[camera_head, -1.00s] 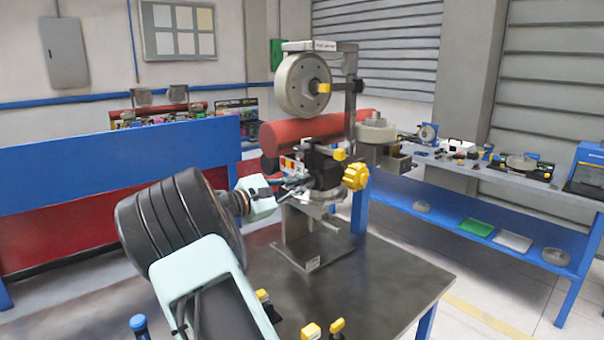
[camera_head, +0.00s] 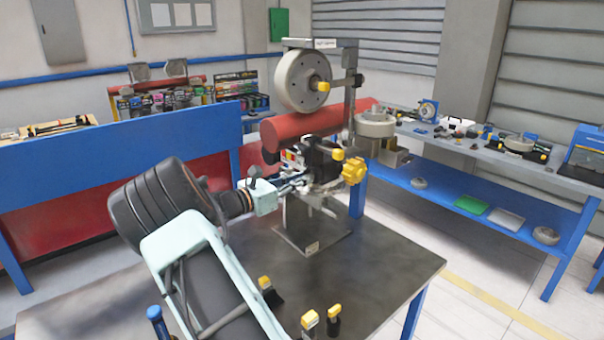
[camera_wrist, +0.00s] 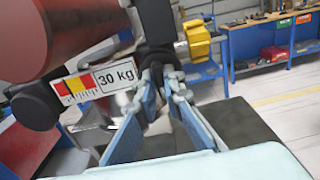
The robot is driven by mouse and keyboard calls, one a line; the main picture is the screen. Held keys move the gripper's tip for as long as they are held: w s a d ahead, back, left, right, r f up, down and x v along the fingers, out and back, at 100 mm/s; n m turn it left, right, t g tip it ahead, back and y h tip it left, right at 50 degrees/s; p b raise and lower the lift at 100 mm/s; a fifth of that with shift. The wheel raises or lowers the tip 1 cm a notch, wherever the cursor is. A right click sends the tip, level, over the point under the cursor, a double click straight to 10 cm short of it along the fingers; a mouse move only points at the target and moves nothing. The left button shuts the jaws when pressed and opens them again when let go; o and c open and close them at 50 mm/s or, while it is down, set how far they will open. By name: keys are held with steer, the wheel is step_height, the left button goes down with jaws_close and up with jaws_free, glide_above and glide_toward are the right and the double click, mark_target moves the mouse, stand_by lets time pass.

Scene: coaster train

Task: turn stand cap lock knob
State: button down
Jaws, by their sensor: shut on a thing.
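The stand (camera_head: 312,238) rises from the dark table, with a black cap block (camera_head: 322,160) under a red cylinder. My gripper (camera_head: 296,184) reaches this block from the left. In the wrist view my gripper's blue-grey fingers (camera_wrist: 165,84) close in on a small dark part of the block, which I take for the stand cap lock knob (camera_wrist: 156,62). The fingers hide most of it, so its turn angle cannot be told. A yellow knob (camera_wrist: 197,40) sits apart, to the right of the fingers. A large yellow knob (camera_head: 353,170) is on the stand's right side.
The red cylinder (camera_head: 300,130) and a grey wheel (camera_head: 303,80) are above my gripper. A "30 kg" label (camera_wrist: 115,74) is close left of the fingers. Yellow-topped parts (camera_head: 310,322) stand at the table's (camera_head: 385,270) front. The table's right side is clear.

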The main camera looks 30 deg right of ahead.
stand_by(0.4)
steer(key=c, duration=2)
jaws_free()
steer(key=shift+c, duration=0.2)
steer(key=shift+a, duration=0.1)
steer(key=s+a, duration=0.1)
steer(key=a, duration=1)
steer(key=shift+s+a, duration=0.35)
